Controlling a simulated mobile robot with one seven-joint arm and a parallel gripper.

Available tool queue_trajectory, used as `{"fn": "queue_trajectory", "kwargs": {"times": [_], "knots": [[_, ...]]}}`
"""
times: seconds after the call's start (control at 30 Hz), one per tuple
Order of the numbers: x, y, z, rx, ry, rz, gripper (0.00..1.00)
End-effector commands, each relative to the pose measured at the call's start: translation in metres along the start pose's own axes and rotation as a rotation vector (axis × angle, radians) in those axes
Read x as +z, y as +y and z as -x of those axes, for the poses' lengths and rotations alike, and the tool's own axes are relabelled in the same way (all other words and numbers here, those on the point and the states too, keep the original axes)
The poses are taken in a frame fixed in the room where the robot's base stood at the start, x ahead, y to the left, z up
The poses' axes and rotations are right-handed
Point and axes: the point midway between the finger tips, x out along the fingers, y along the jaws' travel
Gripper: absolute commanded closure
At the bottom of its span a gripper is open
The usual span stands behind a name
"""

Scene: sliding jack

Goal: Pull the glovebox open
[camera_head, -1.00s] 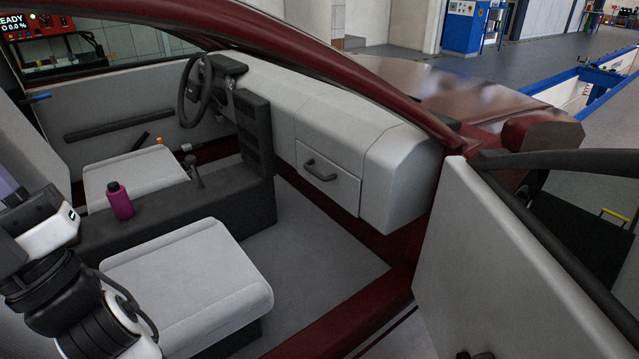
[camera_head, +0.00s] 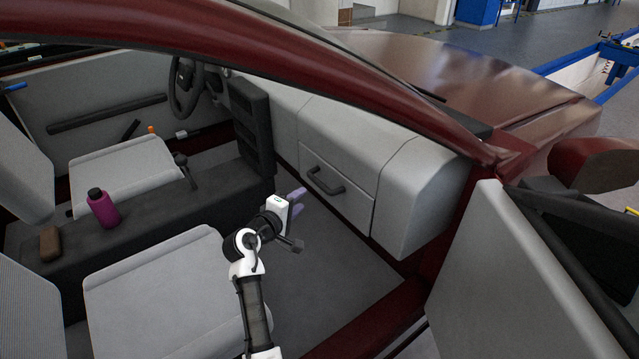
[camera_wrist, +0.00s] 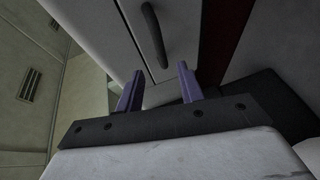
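The glovebox (camera_head: 345,207) is a light grey panel in the dashboard, and it looks closed. Its dark bar handle (camera_head: 325,182) is near the middle of the panel. In the wrist view the handle (camera_wrist: 155,36) lies beyond the fingertips, upper middle. My gripper (camera_head: 300,200) is inside the car, a little left of and below the handle in the head view. Its two purple fingers are apart with nothing between them; they also show in the wrist view (camera_wrist: 160,85). The gripper does not touch the handle.
The open passenger door (camera_head: 490,280) stands at the right, and the red windshield pillar (camera_head: 400,95) crosses above the dashboard. The grey passenger seat (camera_head: 160,290) is left of my arm. A magenta bottle (camera_head: 103,208) and a brown object (camera_head: 50,244) are on the console. The footwell floor is clear.

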Motion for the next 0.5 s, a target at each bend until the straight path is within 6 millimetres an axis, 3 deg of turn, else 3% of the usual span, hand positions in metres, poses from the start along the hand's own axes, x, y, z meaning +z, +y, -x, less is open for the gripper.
{"fn": "queue_trajectory", "kwargs": {"times": [0.3, 0.5], "knots": [[0.0, 0.002, -0.069, -0.002, 0.0, -0.006, 0.62], [-0.001, 0.002, -0.101, -0.001, 0.002, -0.005, 0.62]]}}
